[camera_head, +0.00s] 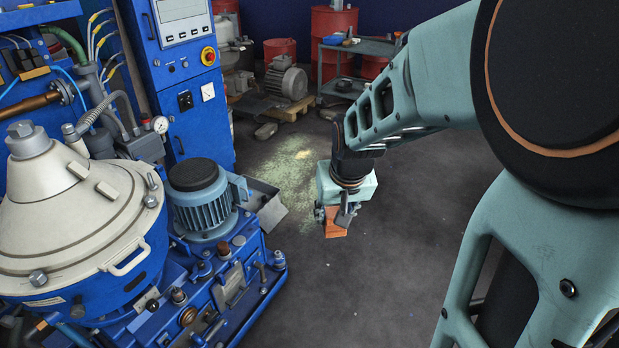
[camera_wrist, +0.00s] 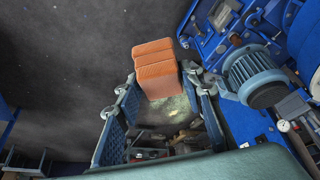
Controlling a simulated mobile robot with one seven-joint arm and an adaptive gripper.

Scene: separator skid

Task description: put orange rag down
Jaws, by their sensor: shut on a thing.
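The orange rag (camera_head: 333,229) is a folded, block-like bundle. My gripper (camera_head: 334,212) points downward and is shut on it, in the middle of the head view. The rag hangs below the fingers, over the dark floor, to the right of the blue skid. In the wrist view the rag (camera_wrist: 156,66) shows folded layers between the two fingertips (camera_wrist: 160,82) and sticks out beyond them. The floor behind it appears farther away, so the rag looks held in the air. Its far side is hidden.
The blue separator skid (camera_head: 245,290) with a motor (camera_head: 203,205) and a grey tray (camera_head: 265,204) stands at left. A pale powdery spill (camera_head: 292,168) lies on the floor behind my gripper. A workbench (camera_head: 357,55) and red drums stand at the back. Floor in front is clear.

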